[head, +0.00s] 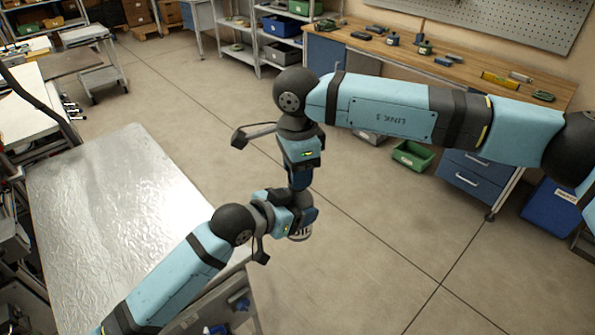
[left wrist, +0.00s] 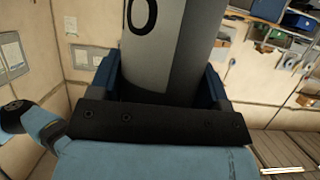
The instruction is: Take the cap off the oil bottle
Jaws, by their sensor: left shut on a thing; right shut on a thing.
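My left gripper (head: 298,218) is shut on the oil bottle (head: 299,237), whose pale lower end shows below the jaws in the head view. In the left wrist view the bottle is a wide grey body (left wrist: 155,45) with dark print, between the two blue fingers of my left gripper (left wrist: 160,80). My right gripper (head: 300,178) points down from above, right over the left gripper, and is shut at the bottle's top. The cap is hidden by the right gripper, so I cannot tell whether it is on or off the bottle.
A shiny metal table (head: 105,190) is at the left, beside the held bottle. A workbench (head: 460,72) with tools stands at the back right. A green crate (head: 412,155) and a blue bin (head: 552,208) are on the floor. The middle floor is clear.

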